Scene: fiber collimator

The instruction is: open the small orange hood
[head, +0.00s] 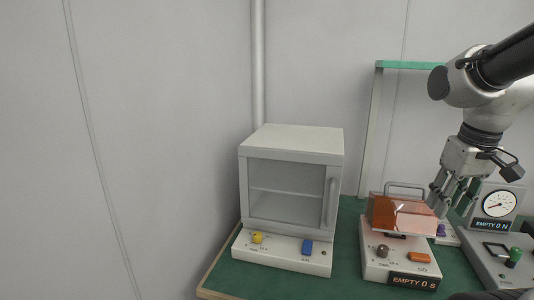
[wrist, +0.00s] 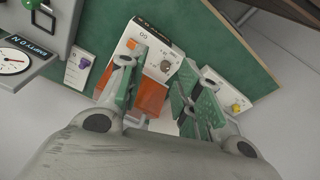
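The small orange hood (head: 402,213) is a translucent box on a white device (head: 372,262) at the right of the green table. It looks shut, and a grey bar handle (head: 405,185) shows at its upper back. In the wrist view the orange hood (wrist: 150,98) shows between my fingers, partly hidden by the left one. My gripper (head: 450,197) is above and beside the hood's right side in the head view. In the wrist view my gripper (wrist: 155,75) has its fingers spread with nothing held between them. Whether a finger touches the hood or handle, I cannot tell.
A grey-white cabinet (head: 290,145) with a glass door stands left of the hood. A device with a gauge (head: 497,204) and another with a green knob (head: 514,257) stand to the right. A green-topped frame (head: 405,65) rises behind. Little table is free between the devices.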

